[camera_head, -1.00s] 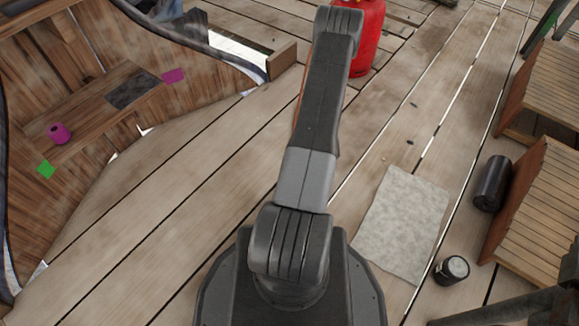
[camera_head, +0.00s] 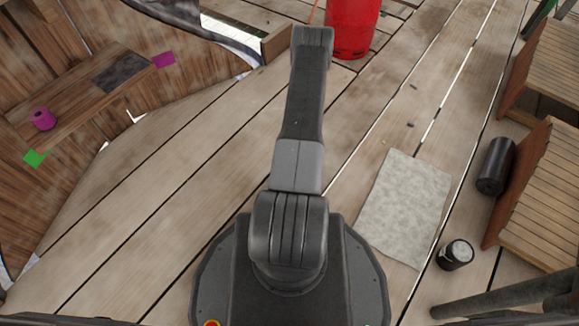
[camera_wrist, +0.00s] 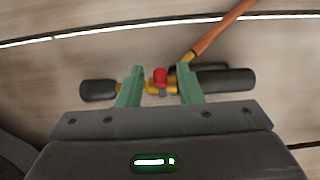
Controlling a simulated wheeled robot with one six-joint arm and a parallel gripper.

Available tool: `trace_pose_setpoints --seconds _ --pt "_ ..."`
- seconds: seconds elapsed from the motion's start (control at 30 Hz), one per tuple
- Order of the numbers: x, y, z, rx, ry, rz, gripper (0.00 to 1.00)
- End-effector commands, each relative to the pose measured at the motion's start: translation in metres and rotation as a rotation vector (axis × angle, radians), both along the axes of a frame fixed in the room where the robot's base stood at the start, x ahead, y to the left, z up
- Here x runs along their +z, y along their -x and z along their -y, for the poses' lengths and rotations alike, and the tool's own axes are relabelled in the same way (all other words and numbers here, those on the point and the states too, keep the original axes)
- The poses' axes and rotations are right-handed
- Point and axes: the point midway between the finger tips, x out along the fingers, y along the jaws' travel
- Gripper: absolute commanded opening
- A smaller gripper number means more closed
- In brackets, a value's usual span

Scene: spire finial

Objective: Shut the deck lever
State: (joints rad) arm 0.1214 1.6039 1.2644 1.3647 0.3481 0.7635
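In the wrist view, a fitting with a yellow middle (camera_wrist: 152,87), a red knob (camera_wrist: 160,76) and black cylindrical ends lies below my gripper. A long orange-brown bar (camera_wrist: 220,31) slants up and right from it; it looks like the lever, but I cannot be sure. My gripper (camera_wrist: 160,84) is open, its two green fingers apart on either side of the red knob. I cannot tell whether they touch anything. In the head view my arm hides the fitting, and only a thin orange piece (camera_head: 312,12) shows beyond the arm.
A red cylinder (camera_head: 350,28) stands on the planks beyond my arm. A wooden structure with a bench (camera_head: 85,85) is at left. A grey mat (camera_head: 405,208), a black cylinder (camera_head: 495,166), a dark can (camera_head: 455,254) and slatted wooden furniture (camera_head: 540,195) are at right. Planks left of my base are clear.

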Motion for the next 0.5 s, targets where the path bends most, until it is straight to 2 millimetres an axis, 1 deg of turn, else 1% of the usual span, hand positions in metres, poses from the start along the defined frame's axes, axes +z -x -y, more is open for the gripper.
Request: trace_pose_setpoints --seconds 0.1,0.37,0.4,0.47,0.5 --pt "-0.0048 -0.0014 -0.0018 0.001 0.0 0.0 0.33" --pt "-0.0048 -0.0015 -0.0019 0.001 0.0 0.0 0.33" --pt "-0.0047 -0.0015 -0.0019 0.001 0.0 0.0 0.25" --pt "-0.0047 -0.0015 -0.0019 0.001 0.0 0.0 0.13" --pt "-0.0047 -0.0015 -0.0019 0.001 0.0 0.0 0.05"
